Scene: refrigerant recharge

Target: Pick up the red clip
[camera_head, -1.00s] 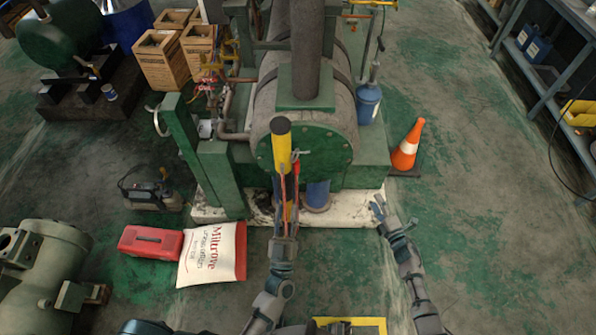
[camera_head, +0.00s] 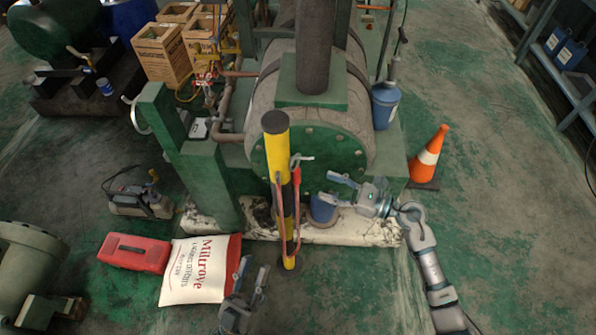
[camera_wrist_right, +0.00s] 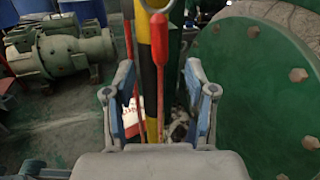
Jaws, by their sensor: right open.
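The red clip (camera_head: 297,174) has long red handles and a grey head. It hangs upright against a yellow-and-black post (camera_head: 276,150), in front of the green tank end. My right gripper (camera_head: 335,187) is open and points left at the post, to the right of the clip and apart from it. In the right wrist view, the clip's red handle (camera_wrist_right: 190,88) and the post (camera_wrist_right: 159,75) show between the open fingers of my right gripper (camera_wrist_right: 158,70), with no visible contact. My left gripper (camera_head: 253,267) is open and empty, low in front of the white sack.
The green tank end (camera_head: 318,150) stands close behind the post. A blue container (camera_head: 323,208) is near my right gripper. An orange cone (camera_head: 428,157) stands at right. A white sack (camera_head: 200,270) and red box (camera_head: 135,252) lie at left.

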